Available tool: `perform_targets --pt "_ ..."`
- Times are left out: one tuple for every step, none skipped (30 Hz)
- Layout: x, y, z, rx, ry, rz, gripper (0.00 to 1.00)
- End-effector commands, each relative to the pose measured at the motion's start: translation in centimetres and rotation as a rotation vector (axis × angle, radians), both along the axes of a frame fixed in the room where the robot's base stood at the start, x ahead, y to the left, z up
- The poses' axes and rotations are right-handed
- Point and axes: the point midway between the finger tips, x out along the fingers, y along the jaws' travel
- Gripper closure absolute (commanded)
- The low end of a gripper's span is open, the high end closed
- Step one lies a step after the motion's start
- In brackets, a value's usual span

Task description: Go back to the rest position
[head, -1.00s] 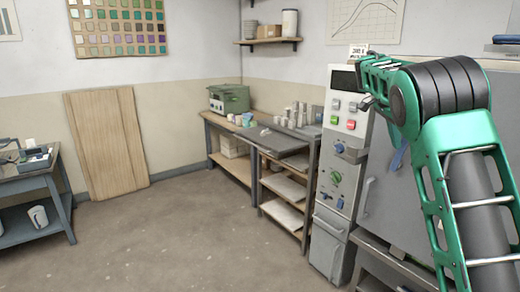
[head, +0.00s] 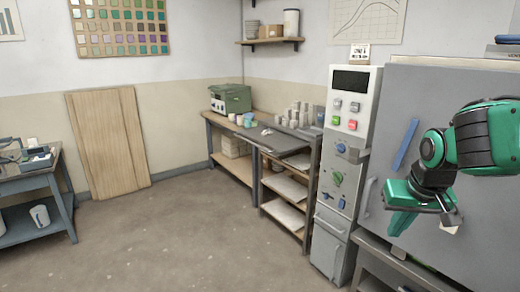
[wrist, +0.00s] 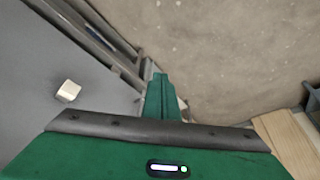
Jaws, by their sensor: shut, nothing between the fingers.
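My gripper (head: 398,222) is at the right of the head view, in front of the grey kiln door, with its green fingers pointing down. The wrist view shows the fingers (wrist: 159,92) together, with nothing between them. They hang over the floor, beside a grey surface. My green and black arm enters from the right edge of the head view.
The grey cabinet door (head: 468,130) with a blue handle (head: 405,145) stands close behind my gripper. A control panel (head: 346,150) is to its left. A workbench (head: 285,140) with cups is farther back. The floor (head: 180,235) in the middle is clear.

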Motion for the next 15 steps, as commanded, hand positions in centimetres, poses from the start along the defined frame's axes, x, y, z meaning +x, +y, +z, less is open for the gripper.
perform_targets --pt "-1.3 0.6 -0.6 -0.004 -0.004 0.036 1.00" --pt "-1.9 1.0 -0.9 -0.007 -0.006 0.059 1.00" --pt "-2.8 1.5 -1.4 -0.010 -0.011 0.090 1.00" --pt "-3.4 1.9 -1.7 -0.012 -0.013 0.110 1.00" --pt "-4.1 2.2 -2.1 -0.015 -0.015 0.131 1.00" --pt "-4.9 2.6 -2.6 -0.018 -0.019 0.159 1.00" --pt "-5.5 3.0 -2.9 -0.021 -0.022 0.180 1.00" --pt "-5.9 1.8 -2.9 -0.019 -0.001 0.142 1.00" --pt "-6.7 0.6 -3.0 -0.016 0.022 0.104 1.00" --pt "-7.3 -0.2 -3.2 -0.014 0.041 0.079 1.00" --pt "-8.0 -0.9 -3.3 -0.011 0.059 0.053 1.00" --pt "-9.0 -1.9 -3.4 -0.007 0.083 0.017 1.00" --pt "-9.8 -2.7 -3.6 -0.002 0.103 -0.011 1.00" --pt "-10.6 -3.3 -3.7 0.003 0.123 -0.039 1.00" --pt "-11.8 -4.3 -3.8 0.012 0.150 -0.079 1.00"
